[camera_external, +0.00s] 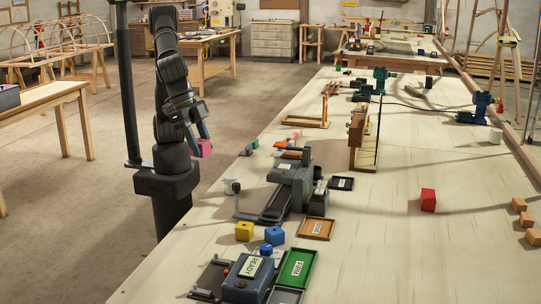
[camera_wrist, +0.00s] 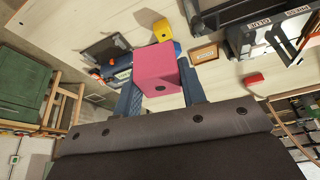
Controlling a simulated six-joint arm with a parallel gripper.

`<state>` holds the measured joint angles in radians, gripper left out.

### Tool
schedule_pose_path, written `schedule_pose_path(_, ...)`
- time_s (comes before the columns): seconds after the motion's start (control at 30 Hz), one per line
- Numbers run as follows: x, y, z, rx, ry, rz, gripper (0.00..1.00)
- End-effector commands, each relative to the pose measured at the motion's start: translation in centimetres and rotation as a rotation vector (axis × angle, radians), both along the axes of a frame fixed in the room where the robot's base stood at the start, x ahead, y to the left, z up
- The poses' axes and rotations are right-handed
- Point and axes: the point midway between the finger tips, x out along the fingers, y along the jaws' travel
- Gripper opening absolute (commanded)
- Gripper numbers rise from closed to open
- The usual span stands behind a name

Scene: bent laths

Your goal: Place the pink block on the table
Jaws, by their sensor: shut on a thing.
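The pink block (camera_external: 205,147) is held between the fingers of my gripper (camera_external: 203,136), off the left edge of the table in the external view. In the wrist view the pink block (camera_wrist: 157,72) fills the gap between the two blue fingers of my gripper (camera_wrist: 160,90). The gripper is shut on it. The long pale table (camera_external: 375,225) lies to the right of my arm. I cannot tell exactly how high the block is relative to the tabletop.
A yellow block (camera_external: 244,231) and blue blocks (camera_external: 272,236) sit near a blue device (camera_external: 248,277) and a green tray (camera_external: 295,268). A grey machine (camera_external: 292,185) stands along the left edge. A red block (camera_external: 428,200) has clear tabletop around it. Wooden blocks (camera_external: 526,220) lie at right.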

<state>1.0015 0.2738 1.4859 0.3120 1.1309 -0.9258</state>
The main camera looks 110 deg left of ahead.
Motion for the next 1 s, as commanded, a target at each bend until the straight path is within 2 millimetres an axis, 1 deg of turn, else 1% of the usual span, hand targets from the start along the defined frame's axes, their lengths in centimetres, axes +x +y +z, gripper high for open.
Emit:
schedule_pose_path(0.03, -1.5, -1.0, 0.0, -0.001, -0.001, -0.043, 0.15)
schedule_pose_path(0.1, -3.1, -2.0, 0.0, 0.0, -0.002, -0.091, 0.15)
schedule_pose_path(0.3, -6.6, -3.9, 0.0, 0.0, -0.004, -0.191, 0.15)
schedule_pose_path(0.4, -7.9, -4.5, -0.3, 0.001, -0.004, -0.229, 0.15)
schedule_pose_path(0.43, -7.7, -4.4, -1.3, 0.005, -0.003, -0.225, 0.15)
schedule_pose_path(0.63, -7.6, -4.3, -5.9, 0.003, -0.003, -0.221, 0.15)
schedule_pose_path(0.7, -7.6, -4.3, -7.7, 0.005, -0.003, -0.222, 0.15)
schedule_pose_path(0.77, -7.6, -4.3, -8.7, 0.003, -0.003, -0.22, 0.15)
schedule_pose_path(0.8, -7.6, -4.3, -9.6, 0.004, -0.003, -0.22, 0.15)
schedule_pose_path(0.9, -7.5, -4.3, -10.7, 0.002, -0.005, -0.22, 0.15)
schedule_pose_path(1.0, -7.5, -4.3, -11.1, -0.001, -0.005, -0.219, 0.15)
